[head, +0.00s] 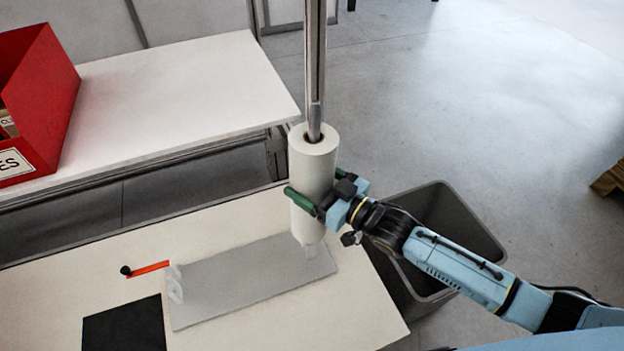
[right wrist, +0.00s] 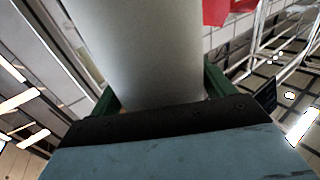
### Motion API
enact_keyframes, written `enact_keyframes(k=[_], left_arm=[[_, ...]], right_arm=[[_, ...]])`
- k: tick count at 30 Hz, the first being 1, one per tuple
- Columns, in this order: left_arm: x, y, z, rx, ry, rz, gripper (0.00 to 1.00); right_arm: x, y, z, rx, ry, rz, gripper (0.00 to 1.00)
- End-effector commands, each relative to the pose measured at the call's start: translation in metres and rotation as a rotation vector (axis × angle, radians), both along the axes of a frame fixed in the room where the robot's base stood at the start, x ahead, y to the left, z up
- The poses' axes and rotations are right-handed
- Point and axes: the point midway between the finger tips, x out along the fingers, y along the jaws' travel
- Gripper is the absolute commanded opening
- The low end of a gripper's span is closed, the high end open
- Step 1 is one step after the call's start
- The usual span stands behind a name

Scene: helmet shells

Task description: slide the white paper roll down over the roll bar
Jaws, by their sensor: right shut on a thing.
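The white paper roll (head: 313,180) is upright above the front table, nearly vertical. My right gripper (head: 306,203) is shut around its lower half, with green fingers on either side. In the right wrist view the roll (right wrist: 145,50) fills the space between the green fingers (right wrist: 160,95). The metal roll bar (head: 314,60) runs vertically above the roll, and its lower part meets the dark core hole at the roll's top. How far the bar reaches inside is hidden. The roll's lower end overlaps the grey plate's far right part in the picture. My left gripper is not in view.
The grey plate (head: 240,285) lies on the front table (head: 225,220) beside a black square (head: 125,326) and an orange strip (head: 148,269) with a black knob. A grey bin (head: 465,225) stands right, under my arm. A red box (head: 45,95) sits on the back table (head: 180,85).

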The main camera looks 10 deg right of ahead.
Motion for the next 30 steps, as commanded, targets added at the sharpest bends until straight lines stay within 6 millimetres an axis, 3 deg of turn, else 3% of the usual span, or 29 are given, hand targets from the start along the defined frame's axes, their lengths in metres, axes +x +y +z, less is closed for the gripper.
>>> enact_keyframes(k=[1,2,5,17,30], left_arm=[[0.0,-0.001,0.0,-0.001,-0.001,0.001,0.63],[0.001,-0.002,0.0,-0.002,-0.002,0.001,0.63],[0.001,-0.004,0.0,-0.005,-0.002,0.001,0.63],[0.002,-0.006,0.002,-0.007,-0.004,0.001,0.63],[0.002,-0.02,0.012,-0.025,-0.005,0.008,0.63]], right_arm=[[0.001,0.001,0.004,0.006,-0.008,0.001,0.27],[0.001,0.001,0.004,0.005,-0.007,0.001,0.85],[0.001,0.0,0.003,0.004,-0.006,0.001,0.98],[-0.01,-0.009,-0.002,-0.003,0.005,-0.002,1.0],[-0.08,-0.069,-0.001,-0.001,0.001,0.0,1.0]])
